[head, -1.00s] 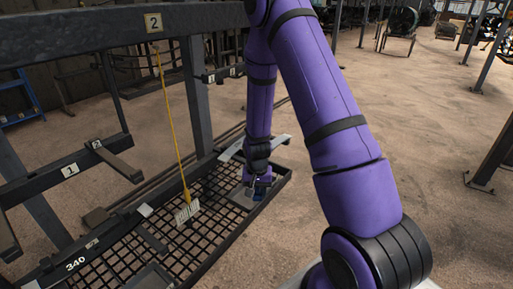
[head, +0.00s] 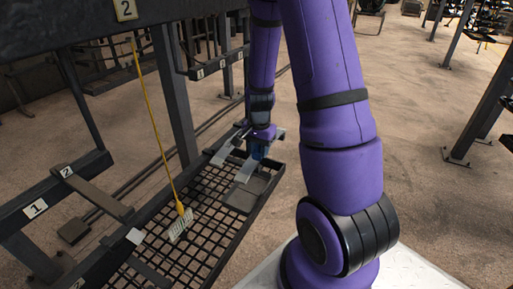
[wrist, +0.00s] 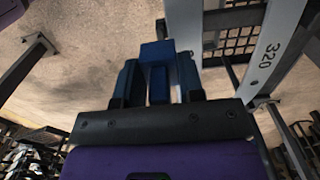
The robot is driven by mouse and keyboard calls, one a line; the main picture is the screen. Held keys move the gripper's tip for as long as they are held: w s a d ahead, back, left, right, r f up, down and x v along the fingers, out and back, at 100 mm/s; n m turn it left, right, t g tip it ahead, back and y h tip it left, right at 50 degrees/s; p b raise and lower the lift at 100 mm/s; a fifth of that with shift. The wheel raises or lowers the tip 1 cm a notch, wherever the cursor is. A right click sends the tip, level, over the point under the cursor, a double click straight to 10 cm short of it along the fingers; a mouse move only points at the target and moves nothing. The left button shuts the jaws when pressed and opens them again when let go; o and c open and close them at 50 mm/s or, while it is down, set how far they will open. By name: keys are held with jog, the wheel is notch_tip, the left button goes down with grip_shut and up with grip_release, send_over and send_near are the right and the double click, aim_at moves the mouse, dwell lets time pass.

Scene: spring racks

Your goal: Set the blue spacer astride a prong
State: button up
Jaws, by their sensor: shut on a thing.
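My gripper (head: 259,143) is shut on the blue spacer (head: 257,153) above the far end of the mesh tray. In the wrist view the spacer (wrist: 157,50) sits between the two dark blue fingers of my gripper (wrist: 159,80). Its top stands out past the fingertips; its lower part is partly hidden by the fingers. Dark prongs (head: 92,193) stick out from the rack at the left, next to plates marked 1 and 2. The spacer is apart from these prongs. More numbered tags show on a far bar, partly behind the upright.
The mesh tray (head: 150,258) lies below, with a grey plate (head: 243,196) at its right side. A beam marked 320 (wrist: 270,55) shows close by in the wrist view.

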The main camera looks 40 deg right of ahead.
jog(key=shift+a, duration=0.1)
send_over(234, 160)
jog(key=shift+f, duration=0.75)
jog(key=shift+w+f, duration=0.15)
jog(key=shift+f, duration=1.2)
jog(key=shift+f, duration=0.75)
dwell(1.3)
jog(key=o, duration=0.8)
jog(key=shift+a, duration=0.1)
